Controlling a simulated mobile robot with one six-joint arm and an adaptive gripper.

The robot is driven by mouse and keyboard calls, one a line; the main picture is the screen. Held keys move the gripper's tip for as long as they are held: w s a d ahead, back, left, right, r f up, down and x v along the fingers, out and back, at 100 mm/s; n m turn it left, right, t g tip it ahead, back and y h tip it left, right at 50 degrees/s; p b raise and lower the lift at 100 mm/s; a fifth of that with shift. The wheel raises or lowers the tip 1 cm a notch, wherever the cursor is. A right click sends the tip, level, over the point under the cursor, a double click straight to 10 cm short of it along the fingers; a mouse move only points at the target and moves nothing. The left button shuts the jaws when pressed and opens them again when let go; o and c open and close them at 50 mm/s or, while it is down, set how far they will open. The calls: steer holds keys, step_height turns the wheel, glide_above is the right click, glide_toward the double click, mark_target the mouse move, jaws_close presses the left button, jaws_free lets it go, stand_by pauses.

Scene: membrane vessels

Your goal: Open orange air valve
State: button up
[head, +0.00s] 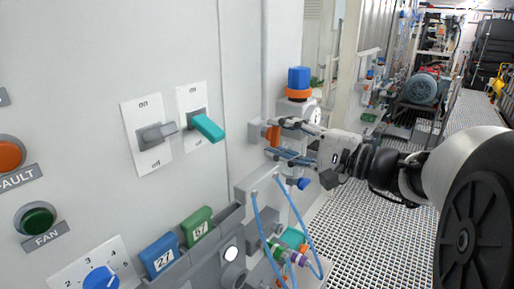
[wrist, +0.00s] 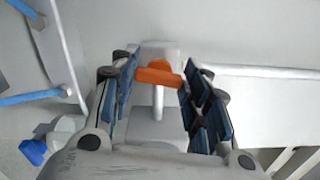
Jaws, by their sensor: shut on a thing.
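The orange air valve shows as a short orange handle (head: 272,136) on a pale fitting beside the panel's right edge. In the wrist view the orange handle (wrist: 158,76) lies crosswise, slightly tilted, on a white valve body (wrist: 159,52). My gripper (head: 275,139) reaches in from the right with one finger above and one below the handle. The upper and lower fingers partly cover the fitting in the head view.
A blue cap with an orange ring (head: 298,82) and a gauge (head: 316,116) stand just above my gripper. Blue hoses (head: 262,235) loop below. The panel carries a teal lever (head: 208,127) and a grey lever (head: 158,133). A grated walkway (head: 375,190) lies right.

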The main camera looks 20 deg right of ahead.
stand_by(0.6)
steer(key=o, duration=1.1)
steer(key=shift+c, duration=0.2)
steer(key=v, duration=1.2)
